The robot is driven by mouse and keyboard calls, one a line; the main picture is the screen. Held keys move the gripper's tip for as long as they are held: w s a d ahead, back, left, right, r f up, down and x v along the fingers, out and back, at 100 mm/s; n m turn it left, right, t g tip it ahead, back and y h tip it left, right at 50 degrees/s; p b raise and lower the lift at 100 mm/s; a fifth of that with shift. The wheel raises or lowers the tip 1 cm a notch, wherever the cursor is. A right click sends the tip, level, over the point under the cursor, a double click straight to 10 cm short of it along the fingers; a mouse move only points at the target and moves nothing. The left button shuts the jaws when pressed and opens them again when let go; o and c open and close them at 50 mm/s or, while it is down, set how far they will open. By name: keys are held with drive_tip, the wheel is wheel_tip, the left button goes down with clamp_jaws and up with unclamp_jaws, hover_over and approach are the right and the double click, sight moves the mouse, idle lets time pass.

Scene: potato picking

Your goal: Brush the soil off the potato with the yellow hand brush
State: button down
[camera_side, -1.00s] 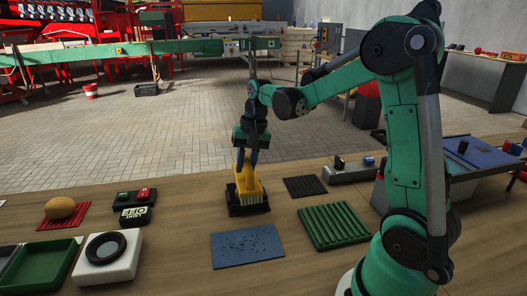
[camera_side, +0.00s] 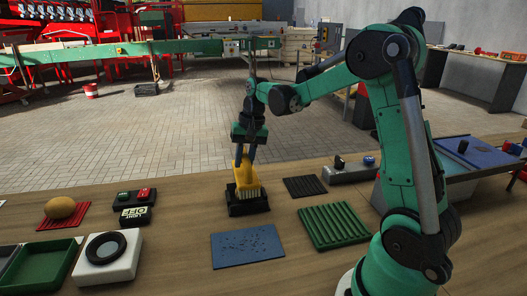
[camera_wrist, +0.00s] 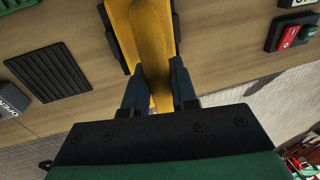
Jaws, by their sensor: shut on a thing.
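The yellow hand brush (camera_side: 246,178) stands upright with its pale bristles down in a black holder (camera_side: 247,207) on the wooden table. My gripper (camera_side: 245,158) is above it with its fingers shut on the brush handle. In the wrist view the yellow handle (camera_wrist: 152,62) runs between my two dark fingers (camera_wrist: 158,92). The potato (camera_side: 60,207) lies on a red ribbed mat (camera_side: 68,220) at the left, well away from my gripper. Soil on the potato is too small to make out.
A blue mat with dark specks (camera_side: 247,245) lies in front of the holder. A green ribbed tray (camera_side: 333,225) and a black ribbed pad (camera_side: 304,186) are to the right. A switch box (camera_side: 135,199), white round-topped device (camera_side: 106,258) and green tray (camera_side: 42,268) are left.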

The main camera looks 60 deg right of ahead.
drive_tip(key=shift+s+a, duration=1)
drive_tip(key=shift+w+d, duration=1.4)
drive_tip(key=shift+d, duration=0.05)
drive_tip(key=shift+s+a+f, duration=0.1)
drive_tip(key=shift+s+a, duration=0.6)
drive_tip(key=shift+a, duration=0.05)
drive_tip(key=shift+r, duration=3.55)
drive_tip(key=shift+f, duration=0.15)
drive_tip(key=shift+f, duration=2.8)
